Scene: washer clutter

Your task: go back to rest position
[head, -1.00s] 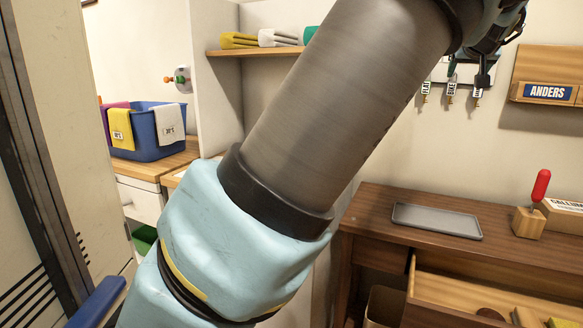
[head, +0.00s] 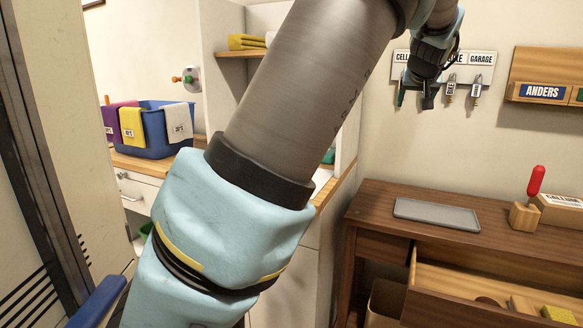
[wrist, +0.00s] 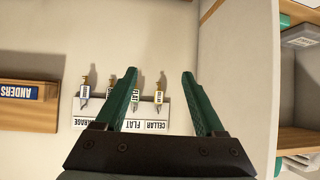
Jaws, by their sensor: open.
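My gripper (head: 416,92) is at the upper right in the head view, in front of the key rack on the back wall. In the wrist view my gripper (wrist: 160,100) shows two green fingers spread wide apart with nothing between them. The key rack (head: 481,60) is white, with labels and several tagged keys hanging from it. It also shows in the wrist view (wrist: 177,112), upside down behind the fingers. My arm crosses the middle of the head view and hides part of the shelf unit.
A wooden desk (head: 375,208) with a grey tray (head: 437,214) stands at right, its drawer (head: 480,305) pulled open. A blue basket (head: 165,145) with cloths is at left. A shelf unit (wrist: 297,140) borders the gripper's right in the wrist view. A tall pale panel is at far left.

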